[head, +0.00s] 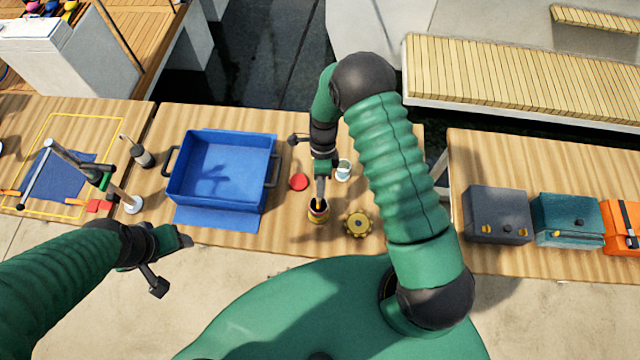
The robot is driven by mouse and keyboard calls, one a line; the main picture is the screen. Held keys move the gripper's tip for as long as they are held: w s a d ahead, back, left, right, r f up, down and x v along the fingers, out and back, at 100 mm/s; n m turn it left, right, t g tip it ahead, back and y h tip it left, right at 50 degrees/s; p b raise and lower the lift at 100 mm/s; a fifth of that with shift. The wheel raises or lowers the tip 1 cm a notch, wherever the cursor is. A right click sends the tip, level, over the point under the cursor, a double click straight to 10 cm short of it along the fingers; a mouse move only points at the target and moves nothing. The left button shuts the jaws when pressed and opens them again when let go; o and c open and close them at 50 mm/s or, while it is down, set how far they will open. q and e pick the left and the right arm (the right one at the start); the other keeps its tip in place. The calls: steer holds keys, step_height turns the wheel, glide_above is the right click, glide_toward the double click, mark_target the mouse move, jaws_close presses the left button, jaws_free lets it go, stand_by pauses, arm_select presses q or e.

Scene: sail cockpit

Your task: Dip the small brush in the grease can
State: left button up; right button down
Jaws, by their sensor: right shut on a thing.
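The grease can (318,216) is a small yellowish can with a dark open top, near the front edge of the middle table. My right gripper (321,188) points down just above it, shut on the small brush. Only a little of the brush (319,203) shows, orange-brown, over the can's mouth. Its lower end is hidden, so I cannot tell how deep it sits or whether it touches grease. My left gripper (184,238) is off the table's front edge, below the blue bin; its jaws are too unclear to tell their state.
A red lid (299,182), a white cup (343,172) and a yellow toothed wheel (358,223) stand close around the can. A blue bin (177,190) is to the left. Toolboxes (497,218) stand on the right table, past a gap.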

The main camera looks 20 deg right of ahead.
steer(key=shift+r+p, duration=2.55)
steer(key=shift+r, duration=0.95)
steer(key=shift+f, duration=0.1)
